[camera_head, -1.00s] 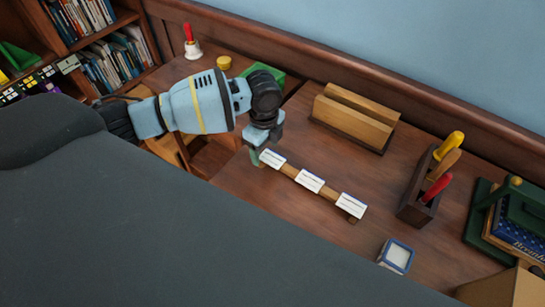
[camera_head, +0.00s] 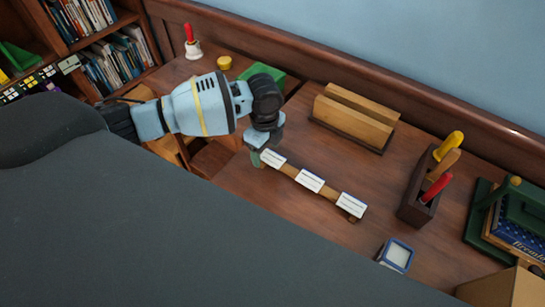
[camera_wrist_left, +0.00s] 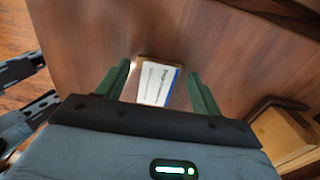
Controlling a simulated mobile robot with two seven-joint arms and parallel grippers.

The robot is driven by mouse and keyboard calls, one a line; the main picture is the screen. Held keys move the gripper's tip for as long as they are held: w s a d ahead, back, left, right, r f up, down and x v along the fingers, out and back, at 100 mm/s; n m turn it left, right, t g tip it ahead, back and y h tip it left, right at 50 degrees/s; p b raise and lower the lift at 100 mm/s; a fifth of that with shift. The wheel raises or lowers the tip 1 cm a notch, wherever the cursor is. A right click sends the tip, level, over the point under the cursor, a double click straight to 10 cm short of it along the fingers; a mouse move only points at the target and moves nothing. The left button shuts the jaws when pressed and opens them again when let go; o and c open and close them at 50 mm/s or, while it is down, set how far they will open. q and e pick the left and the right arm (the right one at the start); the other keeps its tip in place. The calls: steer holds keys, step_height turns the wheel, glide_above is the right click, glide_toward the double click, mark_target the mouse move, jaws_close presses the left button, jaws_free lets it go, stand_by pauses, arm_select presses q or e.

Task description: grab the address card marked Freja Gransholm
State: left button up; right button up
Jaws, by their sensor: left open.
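Three white address cards sit in a row along a narrow wooden strip (camera_head: 286,170) on the desk: a left card (camera_head: 273,158), a middle card (camera_head: 310,182) and a right card (camera_head: 351,205). Their writing is too small to read in the head view. My left gripper (camera_head: 257,157) is at the left card, at the strip's left end. In the left wrist view, the open green fingers (camera_wrist_left: 160,85) stand on either side of this card (camera_wrist_left: 157,84), apart from it. It has a blue edge and printed lines, but I cannot make out the name.
A wooden letter rack (camera_head: 353,118) stands behind the cards. A dark holder (camera_head: 416,203) with colored-handled tools is to the right. A small blue-edged box (camera_head: 397,255) lies in front. Bare desk surrounds the strip. A bell (camera_head: 192,45) stands at the back left.

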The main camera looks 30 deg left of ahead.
mark_target(265, 155)
arm_select(q)
steer(key=c, duration=1)
steer(key=shift+c, duration=0.2)
steer(key=shift+r, duration=0.15)
arm_select(e)
steer(key=shift+s+f, duration=0.1)
steer(key=shift+f, duration=0.05)
